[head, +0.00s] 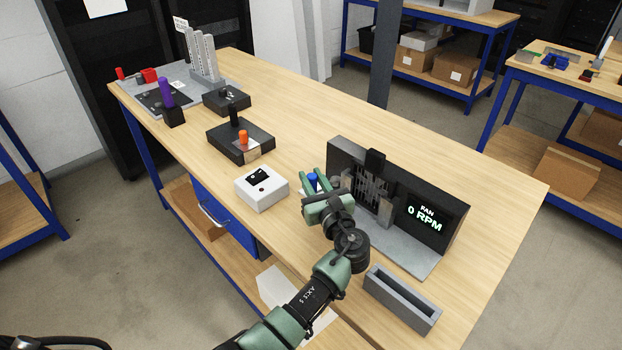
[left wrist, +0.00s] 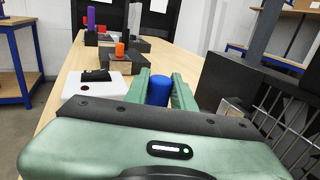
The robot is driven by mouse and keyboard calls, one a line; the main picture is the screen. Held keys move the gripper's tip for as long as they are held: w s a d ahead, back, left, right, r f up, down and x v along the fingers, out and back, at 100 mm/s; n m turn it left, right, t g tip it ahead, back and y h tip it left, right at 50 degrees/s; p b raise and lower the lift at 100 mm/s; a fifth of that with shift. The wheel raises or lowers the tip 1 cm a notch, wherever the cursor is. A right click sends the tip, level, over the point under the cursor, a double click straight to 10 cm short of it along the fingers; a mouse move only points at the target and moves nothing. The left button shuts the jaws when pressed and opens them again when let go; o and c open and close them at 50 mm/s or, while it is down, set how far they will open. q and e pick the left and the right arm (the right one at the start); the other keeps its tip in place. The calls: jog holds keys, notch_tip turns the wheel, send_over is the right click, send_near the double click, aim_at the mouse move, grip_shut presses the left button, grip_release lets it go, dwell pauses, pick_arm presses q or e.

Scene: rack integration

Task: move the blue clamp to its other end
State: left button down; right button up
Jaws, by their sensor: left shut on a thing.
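The blue clamp shows as a blue, rounded cylinder (head: 312,180) in the head view, at the left end of the fan fixture. It also shows in the left wrist view (left wrist: 158,90), between the green fingers. My left gripper (head: 314,184) is shut on it; the gripper body hides its lower part. The fan fixture (head: 345,154) is a dark upright panel on a grey base, with a slotted fan area and a display reading "FAN 0 RPM" (head: 425,217). My right gripper is in neither view.
A white box (head: 262,188) stands left of the gripper. A grey open tray (head: 402,299) lies near the front edge. Farther back are a black block with an orange knob (head: 243,138) and a purple-handled piece (head: 166,92). The bench behind the fixture is clear.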

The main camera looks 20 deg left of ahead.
pick_arm(q)
jog(key=c, duration=1.2)
grip_release()
jog(key=shift+d, duration=0.1)
jog(key=shift+s, duration=0.1)
jog(key=b+v, duration=0.1)
jog(key=v, duration=0.6)
jog(key=shift+s+d, duration=0.25)
